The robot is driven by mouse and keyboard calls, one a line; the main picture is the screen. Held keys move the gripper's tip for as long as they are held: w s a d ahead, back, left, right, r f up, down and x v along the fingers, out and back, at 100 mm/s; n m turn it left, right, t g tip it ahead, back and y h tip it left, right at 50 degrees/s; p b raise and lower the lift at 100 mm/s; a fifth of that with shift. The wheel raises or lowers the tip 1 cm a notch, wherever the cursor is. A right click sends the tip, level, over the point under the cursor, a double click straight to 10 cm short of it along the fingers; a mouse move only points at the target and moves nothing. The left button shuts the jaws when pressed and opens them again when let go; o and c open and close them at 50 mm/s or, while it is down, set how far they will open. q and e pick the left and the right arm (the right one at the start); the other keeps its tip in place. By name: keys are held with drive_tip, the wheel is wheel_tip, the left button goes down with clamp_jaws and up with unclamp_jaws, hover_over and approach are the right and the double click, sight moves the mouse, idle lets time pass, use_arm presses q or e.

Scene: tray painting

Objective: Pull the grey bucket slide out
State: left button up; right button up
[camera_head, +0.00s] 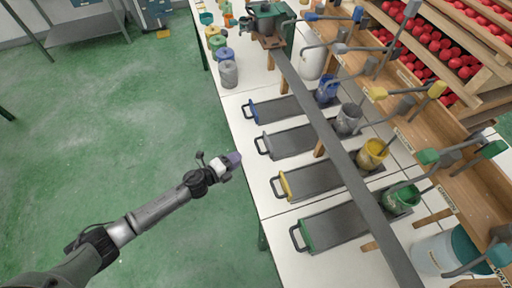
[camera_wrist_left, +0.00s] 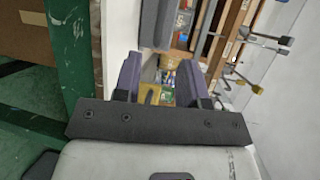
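The grey bucket slide (camera_head: 291,141) is a dark flat tray with a grey handle (camera_head: 263,146) at its left end, near the table's left edge. A grey bucket (camera_head: 348,119) stands at its right end, partly behind the long dark bar. My left gripper (camera_head: 236,158) is left of the grey handle, around the table edge, apart from the handle. In the left wrist view its two purple-grey fingers (camera_wrist_left: 160,78) stand apart with nothing held between them. My right gripper is not in view.
The blue slide (camera_head: 277,108) lies behind the grey one; the yellow slide (camera_head: 314,179) and green slide (camera_head: 335,228) lie in front. A long dark bar (camera_head: 335,145) crosses above the slides. Pots (camera_head: 228,74) stand at the back left. Green floor (camera_head: 90,140) is clear at left.

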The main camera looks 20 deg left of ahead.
use_arm(q)
drive_tip(key=b+x, duration=0.1)
drive_tip(key=x, duration=0.9)
drive_tip(key=shift+w+d+f+b, duration=0.1)
drive_tip(key=shift+w+b, duration=0.2)
drive_tip(key=shift+b, duration=0.1)
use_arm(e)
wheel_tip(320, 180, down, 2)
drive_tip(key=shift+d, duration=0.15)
use_arm(q)
drive_tip(key=shift+c, duration=0.5)
clamp_jaws()
